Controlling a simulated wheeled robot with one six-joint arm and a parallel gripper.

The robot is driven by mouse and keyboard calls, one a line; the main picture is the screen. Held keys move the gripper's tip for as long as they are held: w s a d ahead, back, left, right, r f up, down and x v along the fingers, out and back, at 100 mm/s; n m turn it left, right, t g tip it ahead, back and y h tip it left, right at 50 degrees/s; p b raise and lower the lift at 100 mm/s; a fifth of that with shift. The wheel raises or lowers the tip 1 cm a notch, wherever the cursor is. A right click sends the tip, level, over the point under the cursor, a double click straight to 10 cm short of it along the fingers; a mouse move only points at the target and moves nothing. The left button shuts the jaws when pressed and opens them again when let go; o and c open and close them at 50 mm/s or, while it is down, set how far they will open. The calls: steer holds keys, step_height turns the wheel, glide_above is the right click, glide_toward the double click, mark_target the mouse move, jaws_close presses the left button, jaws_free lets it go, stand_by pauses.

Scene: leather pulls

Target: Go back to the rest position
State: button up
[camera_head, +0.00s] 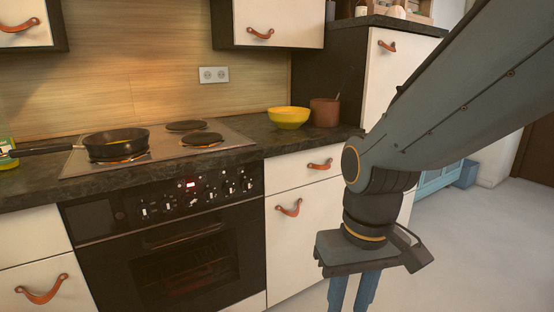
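My gripper (352,291) hangs at the lower right of the head view, pointing down in front of the white cabinets. Its two blue fingers run out of the bottom of the picture, so their tips are hidden. A narrow gap shows between the fingers near the top. I see nothing held in the visible part. My arm comes in from the upper right and covers part of the tall cabinet and the floor behind.
A stove (160,145) with a black pan (115,140) stands at the left above an oven (180,260). A yellow bowl (288,118) and a brown pot (324,112) sit on the dark counter (262,134). Open floor (470,250) lies at the right.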

steer(key=d+r+m+p, duration=0.2)
steer(key=d+r+p, duration=0.5)
steer(key=p, duration=0.7)
steer(key=shift+s+d+r, duration=0.25)
steer(key=shift+d+r, duration=0.05)
steer(key=shift+r, duration=0.3)
